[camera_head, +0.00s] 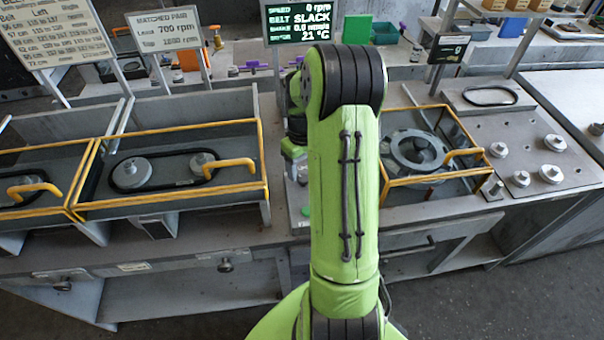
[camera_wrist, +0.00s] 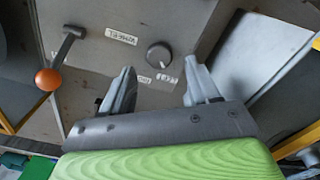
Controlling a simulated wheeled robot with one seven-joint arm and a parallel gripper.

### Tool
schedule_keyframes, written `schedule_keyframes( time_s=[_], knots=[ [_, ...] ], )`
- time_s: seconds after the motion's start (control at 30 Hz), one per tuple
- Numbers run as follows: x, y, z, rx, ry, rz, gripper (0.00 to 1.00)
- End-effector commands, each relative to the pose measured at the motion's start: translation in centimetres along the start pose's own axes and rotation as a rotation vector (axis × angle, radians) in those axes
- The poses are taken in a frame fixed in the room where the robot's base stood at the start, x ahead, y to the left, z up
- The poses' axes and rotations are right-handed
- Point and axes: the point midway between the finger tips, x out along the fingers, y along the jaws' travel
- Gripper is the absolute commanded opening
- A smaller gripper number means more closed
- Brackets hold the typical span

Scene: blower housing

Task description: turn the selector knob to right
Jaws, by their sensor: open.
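The selector knob (camera_wrist: 159,55) is a round dark knob with a light mark, on a grey panel in the wrist view. Small white labels sit below it, partly hidden by the fingers. My gripper (camera_wrist: 158,78) is open, its two grey fingers apart and pointing at the panel. The knob shows between the fingertips and a little beyond them; no contact is visible. In the head view my green arm covers the knob and the gripper.
A lever with an orange ball (camera_wrist: 47,79) stands left of the knob. A white label (camera_wrist: 120,37) is above. Yellow-framed belt bays (camera_head: 172,165) lie left of my arm, and a yellow-framed housing (camera_head: 418,150) lies right. A display (camera_head: 300,22) reads "BELT SLACK".

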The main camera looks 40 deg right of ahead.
Motion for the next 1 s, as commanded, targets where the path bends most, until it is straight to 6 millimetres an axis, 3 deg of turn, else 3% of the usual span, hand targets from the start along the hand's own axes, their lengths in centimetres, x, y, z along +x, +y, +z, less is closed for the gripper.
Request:
schedule_keyframes(
  time_s=[0.1, 0.2, 0.47, 0.83, 1.0],
  knots=[
    [2.0, 0.0, 0.1, 0.002, -0.002, 0.000, 0.60],
    [2.8, 0.1, 0.0, 0.002, -0.001, 0.001, 0.60],
    [2.9, 0.0, 0.0, 0.001, 0.000, 0.001, 0.60],
    [2.8, 0.1, 0.0, 0.001, 0.001, 0.002, 0.04],
    [2.8, 0.1, 0.0, 0.009, 0.001, 0.002, 0.04]
  ],
)
